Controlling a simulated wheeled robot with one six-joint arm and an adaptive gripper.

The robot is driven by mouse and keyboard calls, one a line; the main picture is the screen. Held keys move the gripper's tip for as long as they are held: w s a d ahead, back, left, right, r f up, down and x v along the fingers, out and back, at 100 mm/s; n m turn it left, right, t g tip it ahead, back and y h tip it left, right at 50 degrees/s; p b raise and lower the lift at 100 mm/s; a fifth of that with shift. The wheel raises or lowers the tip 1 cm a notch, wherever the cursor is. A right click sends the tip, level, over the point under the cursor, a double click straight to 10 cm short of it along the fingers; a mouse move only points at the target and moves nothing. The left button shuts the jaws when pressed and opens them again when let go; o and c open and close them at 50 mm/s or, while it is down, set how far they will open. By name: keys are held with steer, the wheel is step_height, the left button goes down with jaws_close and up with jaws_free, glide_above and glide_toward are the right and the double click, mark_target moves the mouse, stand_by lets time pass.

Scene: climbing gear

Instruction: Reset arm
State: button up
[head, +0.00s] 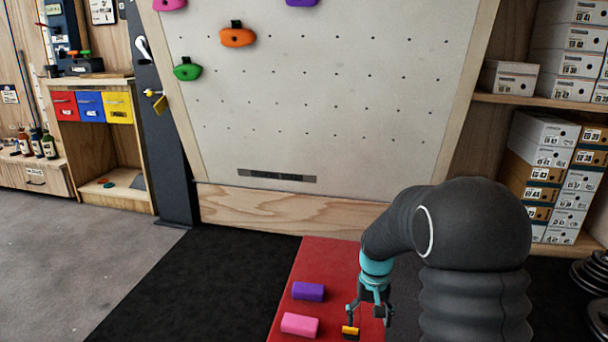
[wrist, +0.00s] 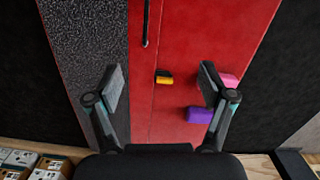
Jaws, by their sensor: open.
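My arm reaches down over the red mat (head: 322,257) in the head view. My gripper (head: 368,312) points downward above the mat, and in the wrist view its two fingers (wrist: 162,84) are spread wide apart with nothing between them in their grasp. A small yellow and black object (head: 350,331) lies on the mat below the gripper; it also shows in the wrist view (wrist: 165,77), framed in the gap between the fingers. A purple block (head: 308,291) and a pink block (head: 300,324) lie to its left in the head view.
A pale climbing wall (head: 330,100) with coloured holds stands behind. Shelves of shoe boxes (head: 543,135) are at right. A wooden cabinet with coloured drawers (head: 90,106) is at left. Dark flooring (head: 200,275) left of the mat is clear. A thin black rod (wrist: 147,22) shows in the wrist view.

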steer(key=s+r+t+p, duration=0.6)
steer(key=s+r+p, duration=0.2)
steer(key=s+r, duration=1.8)
step_height(320, 180, up, 2)
steer(key=shift+r+t, duration=0.1)
steer(key=shift+t, duration=0.2)
steer(key=shift+d, duration=0.1)
steer(key=shift+s+r, duration=0.25)
steer(key=shift+s, duration=0.1)
